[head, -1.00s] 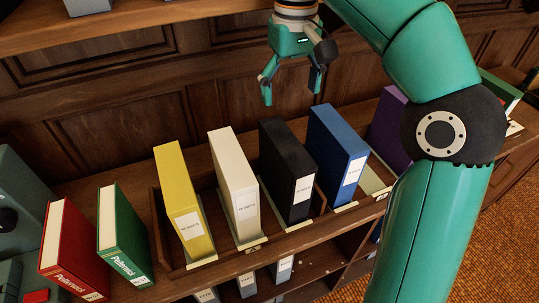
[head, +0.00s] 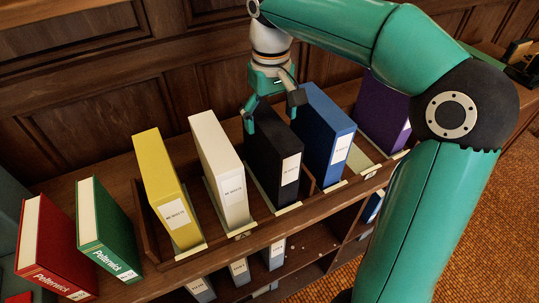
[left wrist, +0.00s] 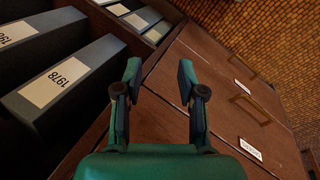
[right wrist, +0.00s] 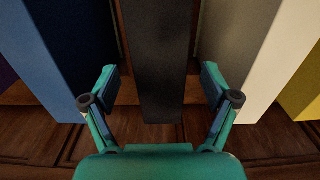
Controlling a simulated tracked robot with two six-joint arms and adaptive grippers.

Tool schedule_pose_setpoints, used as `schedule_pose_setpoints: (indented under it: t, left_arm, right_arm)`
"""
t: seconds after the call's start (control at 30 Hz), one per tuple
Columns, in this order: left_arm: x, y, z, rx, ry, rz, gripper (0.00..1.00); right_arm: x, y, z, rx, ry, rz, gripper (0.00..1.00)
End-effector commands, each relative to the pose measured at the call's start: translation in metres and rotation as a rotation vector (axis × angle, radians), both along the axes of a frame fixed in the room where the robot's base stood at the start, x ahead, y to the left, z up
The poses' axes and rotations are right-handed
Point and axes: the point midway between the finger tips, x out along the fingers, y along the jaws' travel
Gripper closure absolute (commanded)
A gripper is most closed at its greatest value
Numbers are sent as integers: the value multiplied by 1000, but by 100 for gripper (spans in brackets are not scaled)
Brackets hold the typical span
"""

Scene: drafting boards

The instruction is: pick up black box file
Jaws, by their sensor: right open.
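The black box file (head: 275,155) stands upright in a slot of the wooden rack, between the white and blue files. Its white label faces the front. My right gripper (head: 272,110) is open at its top, with one finger on each side. In the right wrist view the black file (right wrist: 155,60) lies between the spread fingers (right wrist: 160,80), with a gap on both sides. My left gripper (left wrist: 158,75) is open and empty in the left wrist view, near grey files and wooden drawer fronts. It is not in the head view.
The white file (head: 220,165) and blue file (head: 325,135) flank the black one closely. A yellow file (head: 165,185), a purple file (head: 383,115), and green (head: 105,230) and red (head: 50,245) books stand along the same shelf. Wood panelling rises behind.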

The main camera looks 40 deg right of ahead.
Motion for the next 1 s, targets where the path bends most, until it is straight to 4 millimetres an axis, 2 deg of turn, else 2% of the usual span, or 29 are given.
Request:
schedule_pose_setpoints:
  t: [0.3,0.6,1.0]
  left_arm:
    - [0,0,3,0,0,0,60]
    - [0,0,3,0,0,0,60]
    - [0,0,3,0,0,0,60]
  right_arm:
    - [2,-1,-42,1,3,-1,14]
    - [3,-1,-46,1,2,-1,15]
    - [3,-1,-45,0,1,-1,82]
